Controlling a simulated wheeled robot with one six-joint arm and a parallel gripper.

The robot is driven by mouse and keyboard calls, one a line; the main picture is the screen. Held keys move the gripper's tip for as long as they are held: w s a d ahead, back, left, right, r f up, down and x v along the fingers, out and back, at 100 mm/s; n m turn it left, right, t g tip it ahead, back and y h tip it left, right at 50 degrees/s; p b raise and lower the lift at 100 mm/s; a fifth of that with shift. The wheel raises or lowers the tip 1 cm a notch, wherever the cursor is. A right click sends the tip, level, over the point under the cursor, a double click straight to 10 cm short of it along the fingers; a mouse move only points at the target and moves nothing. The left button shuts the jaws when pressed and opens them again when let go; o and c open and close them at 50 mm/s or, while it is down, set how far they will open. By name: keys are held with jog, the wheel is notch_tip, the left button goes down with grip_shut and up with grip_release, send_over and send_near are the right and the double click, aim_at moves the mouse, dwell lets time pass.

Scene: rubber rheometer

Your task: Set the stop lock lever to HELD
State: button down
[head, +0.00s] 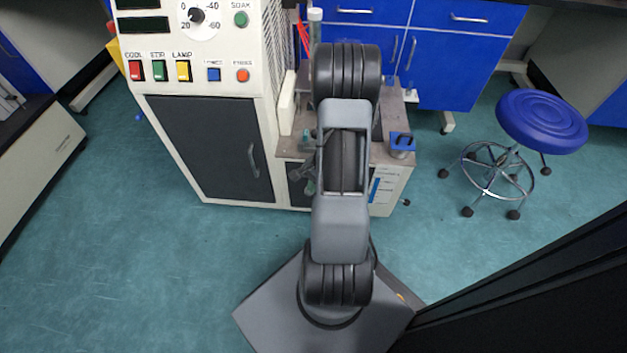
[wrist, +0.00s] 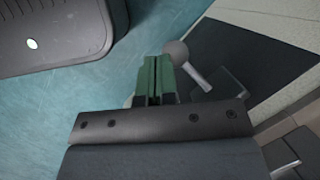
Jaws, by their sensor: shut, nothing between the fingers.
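A pale grey lever with a round ball end (wrist: 178,52) shows in the wrist view, against a dark panel. It looks like the stop lock lever; no HELD mark is readable. My gripper (wrist: 155,66) has green fingers pressed together, with nothing between them. The fingertips are just left of the ball and overlap its edge in the picture; I cannot tell whether they touch it. In the head view my gripper (head: 310,186) is partly hidden behind my arm, low at the front of the machine, and the lever cannot be made out there.
The cream machine cabinet (head: 270,195) has a dark door with a handle (head: 253,160) and coloured switches above. A small blue-topped item (head: 402,141) sits on the bench right of my arm. A blue stool (head: 541,122) stands at the right. The floor at left is clear.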

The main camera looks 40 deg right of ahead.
jog(key=shift+x, duration=0.8)
jog(key=shift+s+f, duration=0.3)
jog(key=s+a+r+p, duration=0.1)
jog(key=s+r+p, duration=0.4)
jog(key=r, duration=0.3)
jog(key=shift+a+r+p, duration=0.35)
jog(key=shift+a+p, duration=0.05)
jog(key=shift+p, duration=0.35)
jog(key=a+r+n+t+h+p, duration=0.1)
jog(key=a+r+n+p, duration=0.5)
jog(key=r, duration=1.2)
jog(key=a+r+n+t+h+p, duration=0.1)
jog(key=a+r+n+p, duration=0.4)
jog(key=r+p, duration=0.8)
jog(key=w+a+r+n+h+p, duration=0.1)
jog(key=a+r+n+p, duration=0.5)
jog(key=r, duration=1.8)
jog(key=a+p, duration=0.1)
jog(key=p, duration=0.3)
jog(key=shift+n+t+h, duration=0.3)
jog(key=shift+t+h, duration=0.1)
